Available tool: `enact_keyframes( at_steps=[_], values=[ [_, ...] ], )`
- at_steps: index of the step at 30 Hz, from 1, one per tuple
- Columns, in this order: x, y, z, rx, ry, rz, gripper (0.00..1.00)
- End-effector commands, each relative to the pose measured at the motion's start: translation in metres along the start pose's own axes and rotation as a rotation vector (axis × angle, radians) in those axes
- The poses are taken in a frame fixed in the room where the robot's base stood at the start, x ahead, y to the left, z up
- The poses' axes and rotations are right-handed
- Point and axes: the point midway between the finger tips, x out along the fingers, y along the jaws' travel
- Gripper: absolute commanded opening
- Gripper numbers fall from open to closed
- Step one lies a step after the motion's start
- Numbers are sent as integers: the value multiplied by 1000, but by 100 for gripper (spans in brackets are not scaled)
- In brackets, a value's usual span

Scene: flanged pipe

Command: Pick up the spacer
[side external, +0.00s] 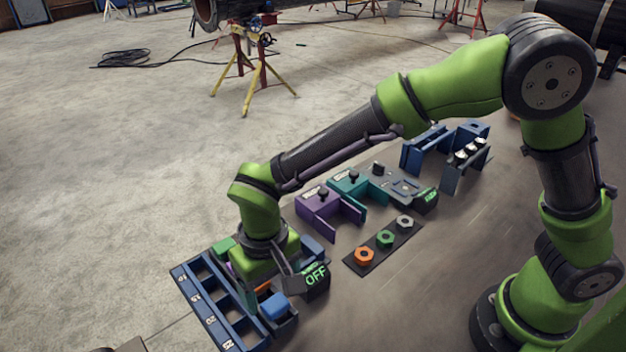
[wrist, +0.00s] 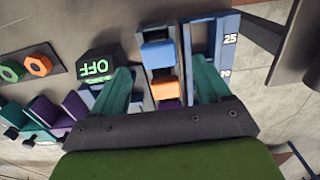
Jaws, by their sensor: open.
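Several coloured blocks, which look like spacers, sit at a blue rack (side external: 209,322) with numbered slots. They include a blue block (wrist: 158,54), an orange block (wrist: 164,88) and part of a purple block (wrist: 168,104), lined up in the wrist view. The blue block also shows in the side view (side external: 274,306). Which one is the task's spacer I cannot tell. My gripper (wrist: 162,78) is open, pointing down over this row, its teal fingers on either side of it. Nothing is seen held. In the side view my wrist hides much of the row.
A black box reading OFF (wrist: 97,66) stands close beside my left finger. A dark strip with orange, green and grey nuts (side external: 385,239) lies beyond it. Purple (side external: 318,207) and teal (side external: 350,186) fixtures stand behind. The bench's front right is clear.

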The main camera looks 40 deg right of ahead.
Motion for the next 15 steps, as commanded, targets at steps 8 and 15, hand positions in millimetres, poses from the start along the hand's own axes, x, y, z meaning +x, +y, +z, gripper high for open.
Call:
enact_keyframes(
  at_steps=[8, 15],
  values=[
    [34, 0, 1, 1, -1, 2, 77],
    [35, 0, 1, 1, 0, 0, 75]
  ],
)
